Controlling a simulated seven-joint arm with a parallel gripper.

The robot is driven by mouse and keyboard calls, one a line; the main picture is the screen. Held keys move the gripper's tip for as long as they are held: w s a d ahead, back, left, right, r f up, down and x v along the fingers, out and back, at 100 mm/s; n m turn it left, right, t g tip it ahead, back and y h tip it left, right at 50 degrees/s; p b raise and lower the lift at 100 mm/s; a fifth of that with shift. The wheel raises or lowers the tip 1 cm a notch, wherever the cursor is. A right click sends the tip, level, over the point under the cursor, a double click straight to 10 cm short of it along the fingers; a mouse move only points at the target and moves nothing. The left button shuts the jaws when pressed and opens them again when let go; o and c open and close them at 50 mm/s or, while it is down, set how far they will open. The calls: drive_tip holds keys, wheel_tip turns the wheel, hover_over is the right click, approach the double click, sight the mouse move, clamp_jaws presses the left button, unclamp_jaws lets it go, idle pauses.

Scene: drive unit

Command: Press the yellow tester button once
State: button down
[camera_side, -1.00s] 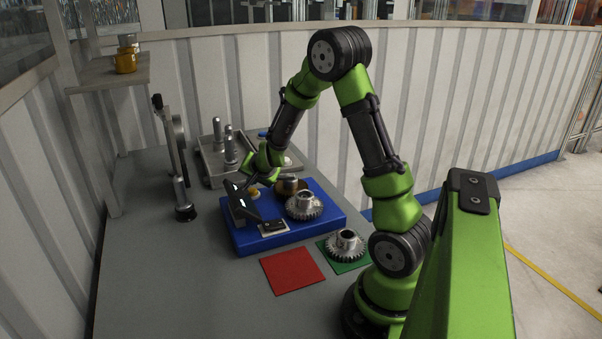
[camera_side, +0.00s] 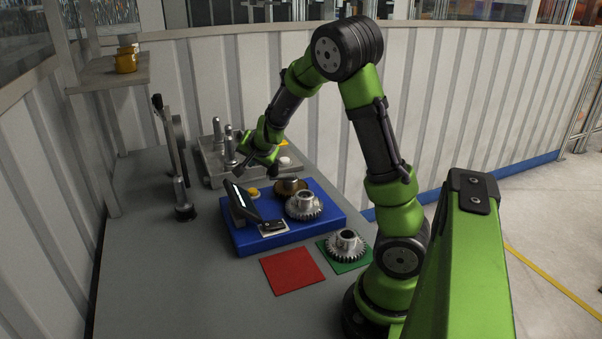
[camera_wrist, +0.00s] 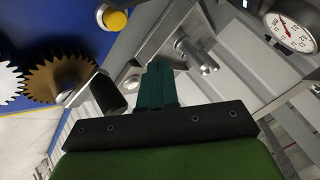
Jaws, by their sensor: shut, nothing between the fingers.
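The yellow tester button (camera_side: 252,191) is a small round dome on the blue drive-unit base (camera_side: 318,224), beside a dark tilted panel with a lit white strip (camera_side: 240,199). In the wrist view the yellow button (camera_wrist: 115,20) sits in a pale ring at the upper left, uncovered. My gripper (camera_side: 246,168) is shut and empty, hovering above and behind the button, clear of it. In the wrist view its teal fingers (camera_wrist: 157,70) are together with nothing between them. I cannot tell whether the button is depressed.
A brown gear (camera_side: 291,186) and a steel gear (camera_side: 304,206) sit on the base. Another gear (camera_side: 346,243) is on a green mat. A red mat (camera_side: 292,271) is empty. A grey tray with upright pins (camera_side: 229,147) and a dial gauge (camera_wrist: 290,32) are close to my gripper.

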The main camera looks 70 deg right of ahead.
drive_tip(key=shift+r, duration=0.2)
wheel_tip(320, 180, up, 10)
idle(1.0)
drive_tip(key=shift+d, duration=0.1)
idle(1.2)
